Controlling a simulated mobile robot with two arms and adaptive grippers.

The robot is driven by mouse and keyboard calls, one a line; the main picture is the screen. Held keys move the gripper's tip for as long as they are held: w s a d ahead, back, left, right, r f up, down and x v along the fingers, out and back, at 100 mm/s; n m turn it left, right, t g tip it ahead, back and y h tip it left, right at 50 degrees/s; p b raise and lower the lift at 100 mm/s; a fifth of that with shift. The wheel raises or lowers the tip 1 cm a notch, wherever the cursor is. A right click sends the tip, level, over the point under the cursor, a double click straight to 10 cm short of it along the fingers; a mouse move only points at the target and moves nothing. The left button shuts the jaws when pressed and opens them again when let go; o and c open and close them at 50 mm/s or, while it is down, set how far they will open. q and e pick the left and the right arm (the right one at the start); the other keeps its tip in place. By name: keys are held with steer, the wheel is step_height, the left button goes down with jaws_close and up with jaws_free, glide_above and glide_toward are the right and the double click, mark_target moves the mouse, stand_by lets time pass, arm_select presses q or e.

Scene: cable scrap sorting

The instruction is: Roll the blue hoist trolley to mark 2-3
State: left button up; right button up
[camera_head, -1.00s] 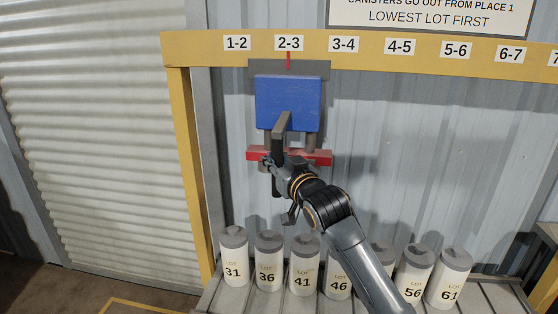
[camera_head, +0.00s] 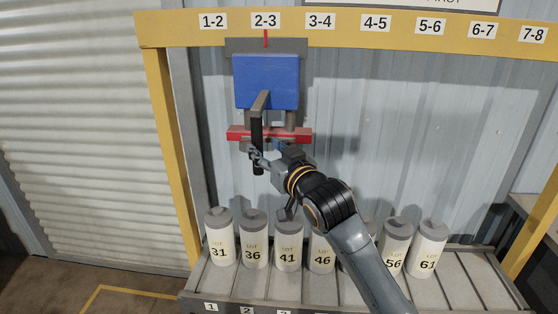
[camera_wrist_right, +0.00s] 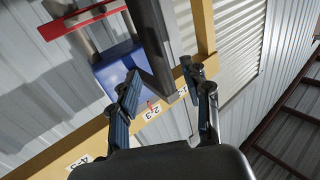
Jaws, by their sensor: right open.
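The blue hoist trolley (camera_head: 266,82) hangs under the yellow beam. Its red pointer (camera_head: 265,39) lines up with the 2-3 mark (camera_head: 265,20). A dark handle (camera_head: 258,125) hangs down in front of it, and a red bar (camera_head: 295,136) runs across below. My right gripper (camera_head: 257,158) is open beside the handle's lower part. In the right wrist view, the handle (camera_wrist_right: 155,45) appears between the open fingers (camera_wrist_right: 160,80), with gaps on both sides; contact is not visible. The blue trolley body (camera_wrist_right: 112,70) shows behind. My left gripper is out of view.
The yellow beam (camera_head: 345,37) carries marks from 1-2 to 7-8. Several white lot canisters (camera_head: 253,246) stand on a grey rack (camera_head: 455,280) below my right arm, which partly hides some. The rack's right side has free places.

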steer(key=v, duration=0.6)
